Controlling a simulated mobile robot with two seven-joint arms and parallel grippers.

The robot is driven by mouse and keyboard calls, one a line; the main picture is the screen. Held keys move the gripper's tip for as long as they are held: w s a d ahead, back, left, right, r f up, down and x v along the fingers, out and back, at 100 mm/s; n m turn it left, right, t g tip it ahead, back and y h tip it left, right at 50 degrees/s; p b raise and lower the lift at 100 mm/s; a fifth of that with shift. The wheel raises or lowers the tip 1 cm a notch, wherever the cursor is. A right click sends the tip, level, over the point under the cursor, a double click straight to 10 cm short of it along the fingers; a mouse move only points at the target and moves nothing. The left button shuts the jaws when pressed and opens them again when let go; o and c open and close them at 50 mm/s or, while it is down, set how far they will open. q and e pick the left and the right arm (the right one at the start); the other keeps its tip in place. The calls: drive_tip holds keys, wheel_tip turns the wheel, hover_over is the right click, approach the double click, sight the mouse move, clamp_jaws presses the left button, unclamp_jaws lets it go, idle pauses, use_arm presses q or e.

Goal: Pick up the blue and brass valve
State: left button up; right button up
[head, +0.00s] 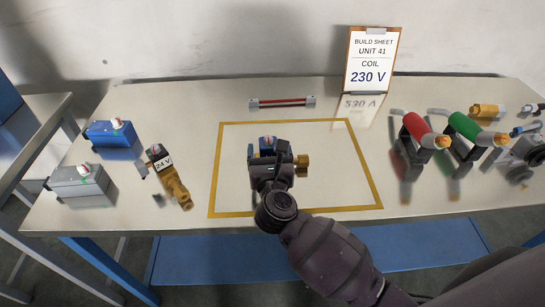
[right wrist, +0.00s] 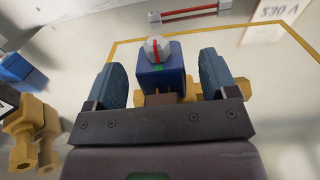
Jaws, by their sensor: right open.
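The blue and brass valve (head: 301,160) stands inside the yellow-outlined area on the table, partly hidden by my right gripper. In the right wrist view its blue block (right wrist: 160,72) has a white cap with a red stripe on top, and brass shows below and to the right. My right gripper (head: 270,158) is open, with one finger on each side of the blue block; in the right wrist view the fingers (right wrist: 162,82) appear apart from the block. My left gripper is not in view.
A valve marked 24 V (head: 172,180), a blue block (head: 112,135) and a grey block (head: 78,183) lie at left. The build sheet (head: 372,62) reads 230 V. A red-striped bar (head: 282,103) lies behind.

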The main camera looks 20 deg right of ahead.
drive_tip(key=shift+c, duration=0.2)
drive_tip(key=c, duration=1.2)
drive_tip(key=shift+c, duration=0.5)
drive_tip(key=shift+w+r, duration=0.1)
drive_tip(key=shift+r, duration=0.1)
